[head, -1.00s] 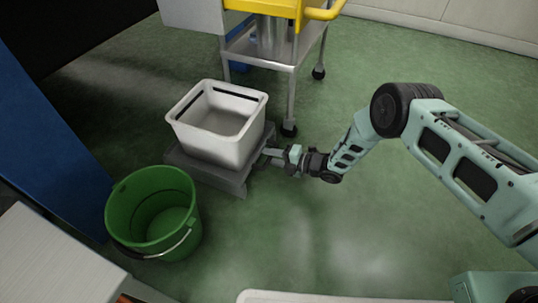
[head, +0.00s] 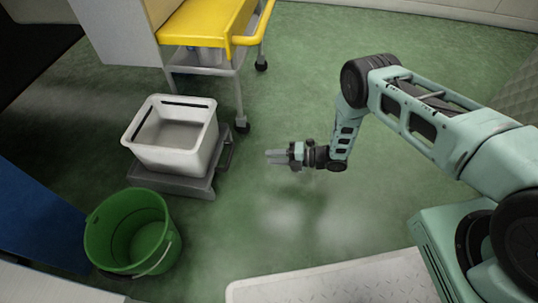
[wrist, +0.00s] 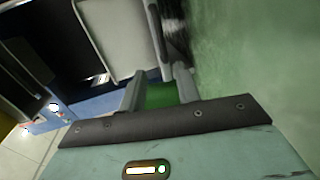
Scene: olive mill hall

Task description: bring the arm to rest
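My arm reaches in from the right in the head view. My gripper (head: 270,157) hangs over the green floor, pointing left, with its fingers apart and nothing between them. The wrist view shows the two fingers (wrist: 160,88) with a gap and bright green behind it. To the gripper's left, a white crate (head: 172,158) sits on a low grey platform (head: 185,187). The platform has a handle (head: 225,150) on its right side, and the gripper is clear of it.
A green bucket (head: 122,262) stands in front of the crate, at lower left. A yellow-topped metal trolley (head: 205,28) stands behind the crate, beside a grey cabinet (head: 115,35). A blue panel (head: 40,215) is at far left. Floor right of the platform is open.

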